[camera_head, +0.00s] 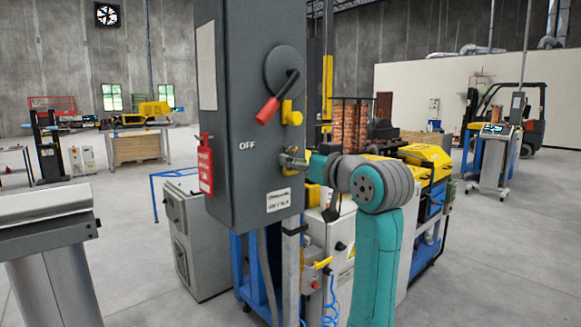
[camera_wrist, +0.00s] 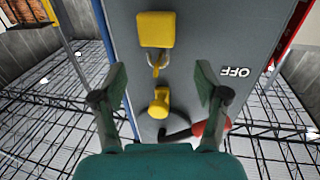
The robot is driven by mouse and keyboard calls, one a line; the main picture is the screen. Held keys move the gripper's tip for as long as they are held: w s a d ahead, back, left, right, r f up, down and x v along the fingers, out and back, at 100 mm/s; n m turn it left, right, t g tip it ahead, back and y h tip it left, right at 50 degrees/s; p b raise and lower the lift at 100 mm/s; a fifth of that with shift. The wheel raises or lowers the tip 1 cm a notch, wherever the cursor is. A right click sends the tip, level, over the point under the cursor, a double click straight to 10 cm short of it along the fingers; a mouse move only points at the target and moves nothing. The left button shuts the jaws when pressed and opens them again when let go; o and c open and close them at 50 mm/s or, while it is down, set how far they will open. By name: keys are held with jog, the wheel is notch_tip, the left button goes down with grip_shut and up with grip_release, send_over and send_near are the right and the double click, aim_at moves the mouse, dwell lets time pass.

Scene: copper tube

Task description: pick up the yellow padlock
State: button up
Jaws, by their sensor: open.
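The yellow padlock (camera_wrist: 156,30) hangs on the grey switch box (camera_head: 233,120), with its shackle (camera_wrist: 157,62) showing in the upside-down wrist view. In the head view only a small patch of yellow shows by my gripper, so the padlock is mostly hidden there. My gripper (camera_wrist: 161,73) is open and empty. Its two fingers point toward the box face, one to each side of the padlock's line, and the padlock's body lies beyond the fingertips. I cannot tell whether either finger touches the box.
A yellow fitting (camera_head: 291,112) and a lever with a red handle (camera_head: 268,110) stick out above my gripper. A red tag (camera_head: 206,165) hangs on the box's left side. A yellow-topped machine (camera_head: 425,155) stands behind on the right. Open floor lies at far right.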

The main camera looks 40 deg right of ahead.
jog(key=shift+w+d+f, duration=0.1)
jog(key=shift+w+d, duration=0.15)
jog(key=shift+w, duration=0.9)
jog(key=shift+w+d+f, duration=0.1)
jog(key=shift+w+d, duration=0.15)
jog(key=shift+w, duration=0.85)
jog(key=c, duration=1.3)
